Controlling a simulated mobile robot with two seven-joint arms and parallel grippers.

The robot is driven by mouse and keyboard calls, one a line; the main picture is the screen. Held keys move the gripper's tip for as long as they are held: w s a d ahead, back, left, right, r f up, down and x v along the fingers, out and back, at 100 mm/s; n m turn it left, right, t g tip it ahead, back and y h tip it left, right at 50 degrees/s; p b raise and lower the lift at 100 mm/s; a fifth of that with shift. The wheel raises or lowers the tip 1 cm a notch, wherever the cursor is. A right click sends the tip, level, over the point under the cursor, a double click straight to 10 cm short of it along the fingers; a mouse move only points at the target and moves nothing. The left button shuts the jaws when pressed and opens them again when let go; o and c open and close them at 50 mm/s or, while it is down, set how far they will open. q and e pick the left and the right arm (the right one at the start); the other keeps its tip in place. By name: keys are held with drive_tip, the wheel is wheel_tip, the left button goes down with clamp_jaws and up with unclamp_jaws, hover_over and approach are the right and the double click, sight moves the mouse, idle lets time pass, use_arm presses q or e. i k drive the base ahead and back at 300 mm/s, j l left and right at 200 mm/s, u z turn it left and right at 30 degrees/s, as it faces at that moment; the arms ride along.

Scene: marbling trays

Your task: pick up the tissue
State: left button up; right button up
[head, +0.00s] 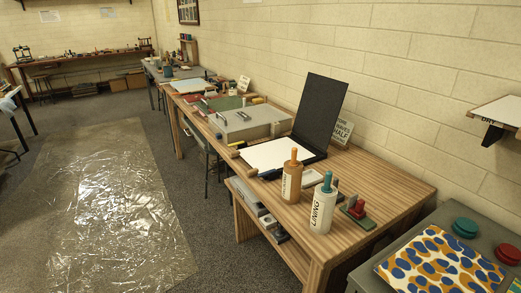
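I cannot pick out a thing that is surely the tissue. A white sheet (276,154) lies flat on the wooden bench, by the open black press or case (319,110). Another pale sheet (191,86) lies on the table farther back. A patterned sheet (440,260) in blue, orange and white lies on the grey table at the lower right. Neither of my grippers shows in the head view.
The wooden bench (385,185) runs along the wall and carries a tan bottle (291,183), a white bottle marked LINING (321,212) and a red and green tool (356,208). Plastic sheeting (105,205) covers the floor at left, clear of objects.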

sight(265, 157)
drive_tip(key=i+j+z, duration=0.15)
drive_tip(key=i+j, duration=0.3)
drive_tip(key=i, duration=0.25)
drive_tip(key=i+j+z, duration=0.2)
drive_tip(key=i+j, duration=0.3)
drive_tip(key=i, duration=0.15)
